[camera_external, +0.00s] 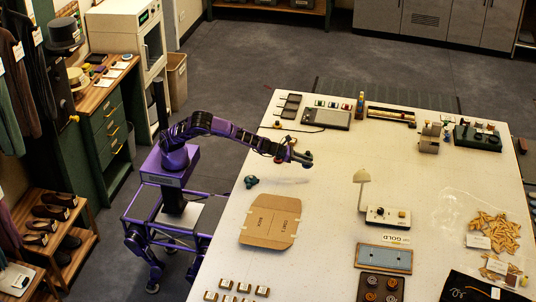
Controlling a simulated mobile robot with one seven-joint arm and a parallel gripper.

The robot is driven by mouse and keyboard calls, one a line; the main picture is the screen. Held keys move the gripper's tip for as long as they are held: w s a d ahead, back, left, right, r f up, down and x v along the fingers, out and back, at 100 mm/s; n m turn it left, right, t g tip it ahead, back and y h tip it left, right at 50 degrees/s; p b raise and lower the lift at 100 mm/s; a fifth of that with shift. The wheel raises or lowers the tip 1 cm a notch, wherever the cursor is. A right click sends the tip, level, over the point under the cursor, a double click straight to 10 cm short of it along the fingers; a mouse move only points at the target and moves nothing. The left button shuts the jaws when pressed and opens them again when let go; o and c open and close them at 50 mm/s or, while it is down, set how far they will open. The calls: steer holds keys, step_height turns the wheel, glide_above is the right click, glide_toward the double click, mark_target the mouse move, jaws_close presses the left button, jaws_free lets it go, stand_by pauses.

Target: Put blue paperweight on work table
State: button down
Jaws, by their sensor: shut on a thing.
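My gripper (301,160) reaches over the left part of the white work table (330,200) from my purple arm. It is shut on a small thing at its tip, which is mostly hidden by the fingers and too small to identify. A small dark blue-green object (251,181) sits near the table's left edge, left of and below my gripper in the picture and apart from it. I cannot tell whether this object or the held one is the blue paperweight.
A flat cardboard piece (270,220) lies front left. A white lamp-like device (386,216), a blue-grey tray (383,258) and wooden pieces (492,230) occupy the right side. Tools line the back edge. Bare tabletop shows around my gripper and in the middle.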

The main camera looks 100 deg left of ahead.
step_height(320, 180, up, 2)
steer(key=shift+r, duration=0.15)
steer(key=d+f+m+g+h, duration=0.1)
steer(key=d+m+h, duration=0.2)
steer(key=d, duration=0.8)
steer(key=d+f+m+g+h, duration=0.1)
steer(key=d+m+h, duration=0.3)
steer(key=d, duration=0.8)
steer(key=d+f+m+g+h+b, duration=0.1)
steer(key=d+f+m+h, duration=0.1)
steer(key=d, duration=1)
steer(key=shift+d+m+h, duration=0.1)
steer(key=shift+m+h, duration=0.6)
steer(key=shift+h, duration=0.6)
steer(key=s+d+r+m+g+h, duration=0.1)
steer(key=s+d+m+g+h, duration=0.2)
steer(key=d, duration=0.5)
steer(key=s+d+r+m+g+h, duration=0.1)
steer(key=s+d+m+g, duration=0.1)
steer(key=s+d, duration=0.45)
steer(key=m+g+b, duration=0.1)
steer(key=m+g, duration=0.4)
glide_above(236, 269)
step_height(236, 269, down, 3)
steer(key=shift+a+f+h, duration=0.1)
steer(key=shift+a+h, duration=0.05)
steer(key=shift+h, duration=0.15)
steer(key=shift+f, duration=2.2)
